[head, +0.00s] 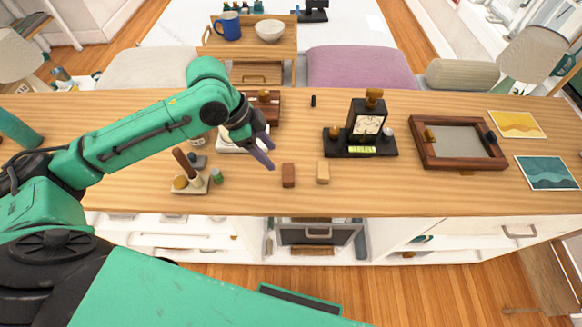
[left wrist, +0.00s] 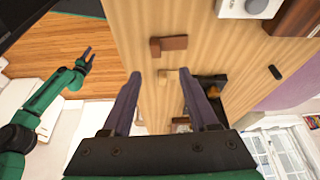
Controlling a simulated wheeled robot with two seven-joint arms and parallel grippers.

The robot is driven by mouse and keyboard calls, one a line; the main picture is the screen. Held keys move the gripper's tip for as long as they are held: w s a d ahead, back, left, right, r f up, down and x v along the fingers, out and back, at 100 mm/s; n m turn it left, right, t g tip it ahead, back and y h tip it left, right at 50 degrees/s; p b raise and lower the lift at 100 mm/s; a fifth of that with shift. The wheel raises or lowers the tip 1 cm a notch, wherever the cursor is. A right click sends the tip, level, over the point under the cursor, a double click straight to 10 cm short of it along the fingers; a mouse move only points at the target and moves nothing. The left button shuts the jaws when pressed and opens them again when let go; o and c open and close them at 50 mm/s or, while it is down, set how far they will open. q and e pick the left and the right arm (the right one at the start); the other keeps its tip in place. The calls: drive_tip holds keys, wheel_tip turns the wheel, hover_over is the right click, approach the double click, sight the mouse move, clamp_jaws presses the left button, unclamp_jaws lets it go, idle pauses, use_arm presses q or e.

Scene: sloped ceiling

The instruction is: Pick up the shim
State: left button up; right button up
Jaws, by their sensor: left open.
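Two small blocks lie near the front edge of the wooden table: a reddish-brown one (head: 288,175) and a pale tan one (head: 323,172). Either could be the shim; I cannot tell which. My left gripper (head: 264,151) is open and empty, above the table, just left of and behind the brown block. My right gripper (left wrist: 88,54) shows small in the left wrist view, away from the blocks.
A small stand with a brush (head: 190,185) is left of the blocks. A black clock stand (head: 362,140) and a wooden frame tray (head: 458,141) stand to the right. A small black item (head: 313,101) lies farther back. Table space right of the tan block is clear.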

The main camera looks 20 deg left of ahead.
use_arm(q)
approach(289, 179)
drive_tip(key=shift+s+d+f+p, duration=0.1)
drive_tip(key=shift+d+f+p, duration=0.15)
drive_tip(key=shift+f, duration=0.35)
drive_tip(key=shift+s+d+f+p, duration=0.15)
drive_tip(key=shift+d+f, duration=0.15)
drive_tip(key=shift+f, duration=0.35)
drive_tip(key=x, duration=0.2)
drive_tip(key=p+x, duration=0.1)
drive_tip(key=x, duration=0.2)
drive_tip(key=shift+w+d+f+p, duration=0.1)
drive_tip(key=shift+w+f+p, duration=0.2)
drive_tip(key=shift+w, duration=0.1)
drive_tip(key=shift+d+f, duration=0.1)
drive_tip(key=shift+s, duration=0.1)
drive_tip(key=shift+c, duration=0.6)
clamp_jaws()
use_arm(e)
drive_tip(key=r, duration=0.1)
drive_tip(key=s+r, duration=0.1)
drive_tip(key=shift+s+r, duration=0.15)
drive_tip(key=shift+r, duration=0.15)
